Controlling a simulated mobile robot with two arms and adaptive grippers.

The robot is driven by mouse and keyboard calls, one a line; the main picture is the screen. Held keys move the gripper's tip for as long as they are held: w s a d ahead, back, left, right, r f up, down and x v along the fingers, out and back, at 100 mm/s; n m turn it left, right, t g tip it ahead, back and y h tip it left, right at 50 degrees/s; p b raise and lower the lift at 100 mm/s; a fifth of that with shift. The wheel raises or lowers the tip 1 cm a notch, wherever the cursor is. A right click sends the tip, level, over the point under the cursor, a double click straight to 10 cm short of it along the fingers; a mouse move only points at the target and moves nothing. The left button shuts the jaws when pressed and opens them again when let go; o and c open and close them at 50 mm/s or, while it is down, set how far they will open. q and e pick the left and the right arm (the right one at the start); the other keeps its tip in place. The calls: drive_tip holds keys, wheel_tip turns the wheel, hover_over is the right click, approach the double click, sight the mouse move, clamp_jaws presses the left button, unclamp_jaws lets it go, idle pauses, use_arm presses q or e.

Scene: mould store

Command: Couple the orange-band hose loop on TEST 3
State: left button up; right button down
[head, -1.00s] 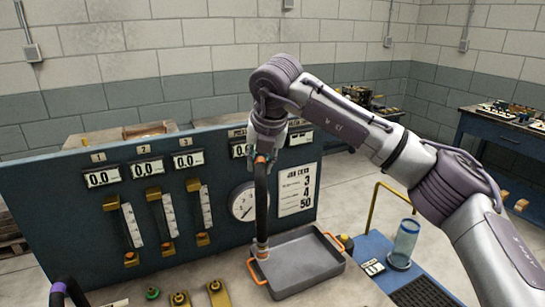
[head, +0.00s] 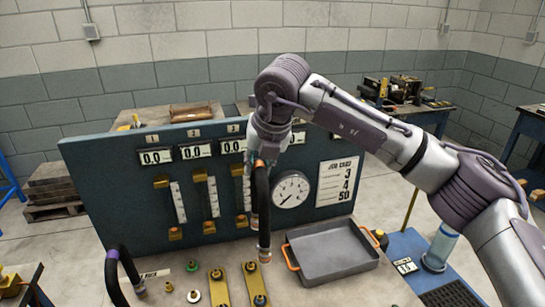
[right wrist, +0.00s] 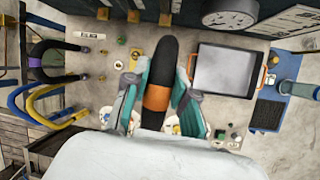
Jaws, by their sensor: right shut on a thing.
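My right gripper (head: 262,158) is shut on the black hose loop (head: 263,205) at its orange band, which shows between the fingers in the right wrist view (right wrist: 157,98). In the head view the loop hangs down in front of the blue panel, left of the round gauge, its lower ends above the bench. Yellow plates with brass fittings (head: 218,287) lie on the bench below and left of it. The panel's displays are numbered 1, 2 and 3 (head: 233,146); I cannot read a TEST 3 label. My left gripper is not in view.
A grey tray with orange handles (head: 335,262) sits right of the hose. A purple-banded hose (head: 118,272) stands at the left. Blue and yellow hoses (right wrist: 45,100) show in the right wrist view. A clear cylinder (head: 440,247) stands on a blue mat at the right.

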wheel_tip(320, 180, down, 13)
drive_tip(key=a+b, duration=0.2)
drive_tip(key=b, duration=0.9)
drive_tip(key=shift+s+r+n, duration=0.2)
drive_tip(key=shift+s+n, duration=0.2)
drive_tip(key=shift+b, duration=0.45)
idle(0.3)
drive_tip(key=shift+f+b, duration=0.15)
drive_tip(key=shift+b, duration=0.25)
idle(0.4)
drive_tip(key=shift+f+b, duration=1.2)
drive_tip(key=shift+b, duration=0.1)
idle(0.8)
drive_tip(key=shift+f, duration=0.1)
idle(0.4)
drive_tip(key=shift+b, duration=0.3)
